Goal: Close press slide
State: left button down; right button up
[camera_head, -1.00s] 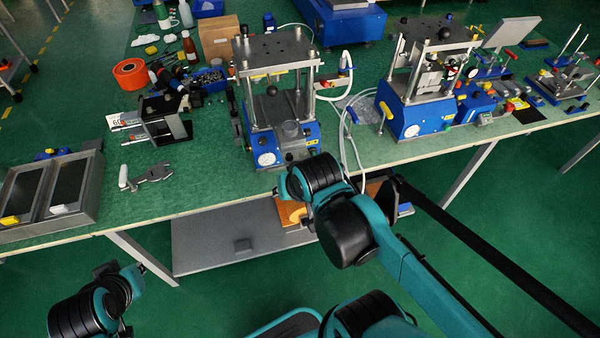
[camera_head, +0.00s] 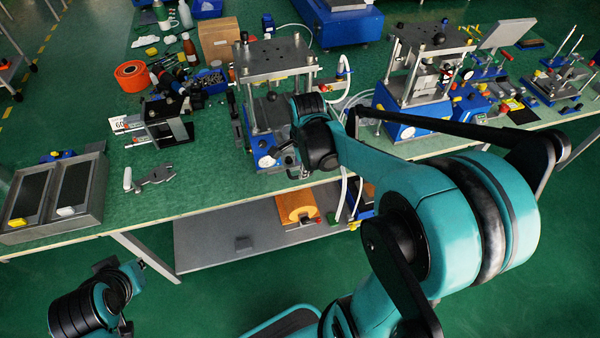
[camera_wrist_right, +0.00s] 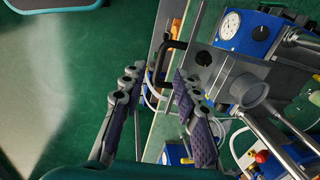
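The near press, with a steel top plate (camera_head: 275,57) on posts and a blue base (camera_head: 262,150), stands at the bench's front edge. In the right wrist view its blue base has a white gauge (camera_wrist_right: 230,25) and a grey round cup (camera_wrist_right: 248,90). A grey slide plate (camera_wrist_right: 205,65) with a black bar handle (camera_wrist_right: 164,62) sticks out beside the base. My right gripper (camera_head: 283,150) is at the press front, its tips partly hidden by my arm. In the wrist view the gripper (camera_wrist_right: 158,80) is open, its fingers apart around the handle's end. My left gripper (camera_head: 125,270) hangs low left, off the bench.
A second press (camera_head: 400,125) stands to the right. A black fixture (camera_head: 167,120), a grey clamp-like tool (camera_head: 150,178) and a two-bay tray (camera_head: 55,232) lie to the left. Bench front left of the press is mostly clear.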

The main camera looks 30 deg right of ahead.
aim_at(288, 138)
jog(key=f, duration=0.2)
jog(key=w+f+b, duration=0.1)
jog(key=f, duration=0.1)
jog(key=shift+d+f, duration=0.1)
jog(key=shift+f, duration=0.2)
grip_shut()
jog(key=w+d, duration=0.1)
jog(key=w, duration=0.3)
jog(key=w+d, duration=0.1)
jog(key=w, duration=0.4)
jog(key=w+d, duration=0.1)
jog(key=w, duration=0.3)
jog(key=shift+w+d+b, duration=0.15)
jog(key=shift+w+b, duration=0.15)
jog(key=shift+b, duration=0.1)
grip_release()
